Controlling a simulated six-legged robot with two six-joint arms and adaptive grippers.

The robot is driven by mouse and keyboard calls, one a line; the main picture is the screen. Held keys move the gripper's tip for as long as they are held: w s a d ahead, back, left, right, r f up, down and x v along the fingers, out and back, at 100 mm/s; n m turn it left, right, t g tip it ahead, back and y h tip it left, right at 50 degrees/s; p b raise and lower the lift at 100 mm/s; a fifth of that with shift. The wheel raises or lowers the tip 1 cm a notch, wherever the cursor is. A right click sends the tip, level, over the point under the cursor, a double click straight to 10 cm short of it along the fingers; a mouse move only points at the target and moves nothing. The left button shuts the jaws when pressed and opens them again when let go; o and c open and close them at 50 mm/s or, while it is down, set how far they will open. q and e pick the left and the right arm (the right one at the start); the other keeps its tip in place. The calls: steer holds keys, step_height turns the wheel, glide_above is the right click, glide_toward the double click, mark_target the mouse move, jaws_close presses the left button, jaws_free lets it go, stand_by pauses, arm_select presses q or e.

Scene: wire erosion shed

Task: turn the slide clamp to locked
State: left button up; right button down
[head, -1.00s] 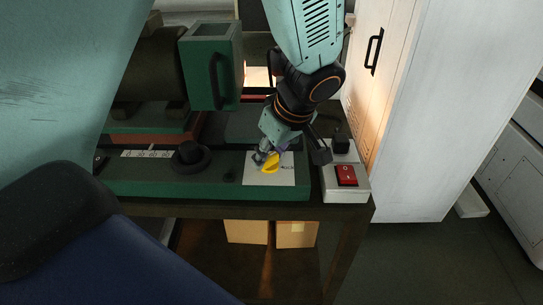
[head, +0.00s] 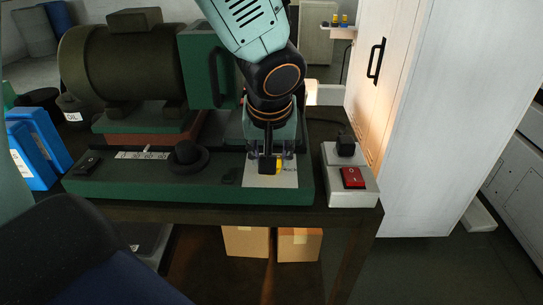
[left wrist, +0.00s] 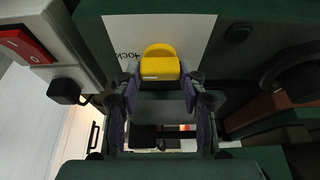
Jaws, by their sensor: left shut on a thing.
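The slide clamp is a yellow handle (head: 279,168) on a white label plate (head: 258,182) at the right end of the green machine bed. My left gripper (head: 270,165) reaches down over it from above and hides most of it. In the left wrist view the yellow handle (left wrist: 160,64) sits between the two fingertips, and the gripper is shut on it. Its rounded end points up in that view. Beside it the plate (left wrist: 190,28) carries partly covered, upside-down print ending in "lock". My right gripper is not in view.
A grey box with a red switch (head: 353,178) and a black plug (head: 345,146) stands just right of the bed. A black knob (head: 187,155) is left of the plate. A white cabinet (head: 420,120) closes off the right.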

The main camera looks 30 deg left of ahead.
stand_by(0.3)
arm_select(q)
steer(key=o, duration=1.1)
steer(key=shift+o, duration=0.2)
